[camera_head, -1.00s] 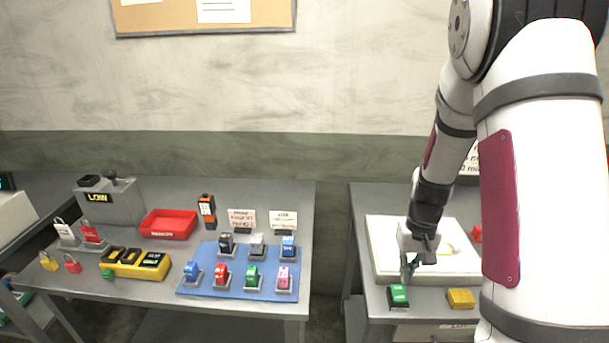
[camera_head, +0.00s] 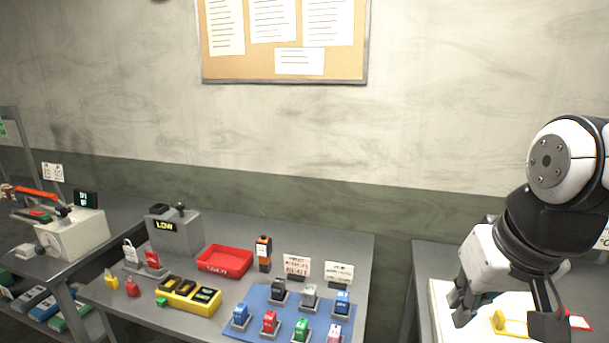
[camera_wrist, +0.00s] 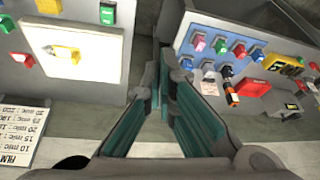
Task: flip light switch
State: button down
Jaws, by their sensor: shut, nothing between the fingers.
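My gripper shows in the wrist view with its two teal-padded fingers (camera_wrist: 165,75) drawn together at the tips, with nothing between them. In the head view my arm hangs at the right, over the right table, with the gripper's end near the bottom edge. No part in view can be surely told as the light switch. A white panel (camera_wrist: 102,62) bearing a yellow piece (camera_wrist: 62,54) lies on the right table, apart from the fingers. A grey box marked LOW (camera_head: 173,232), with a dark knob on top, stands on the middle table.
A blue mat (camera_head: 250,298) with several coloured blocks, a red tray (camera_head: 225,260) and a yellow-black holder (camera_head: 189,296) fill the middle table. A white device (camera_head: 75,236) stands on the left table. A small white plate (camera_head: 52,172) is on the wall. A gap separates the middle and right tables.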

jog(key=s+a+r+t, duration=0.1)
jog(key=s+a+r, duration=0.1)
jog(key=s, duration=0.4)
jog(key=shift+r+n, duration=0.2)
jog(key=shift+n, duration=0.1)
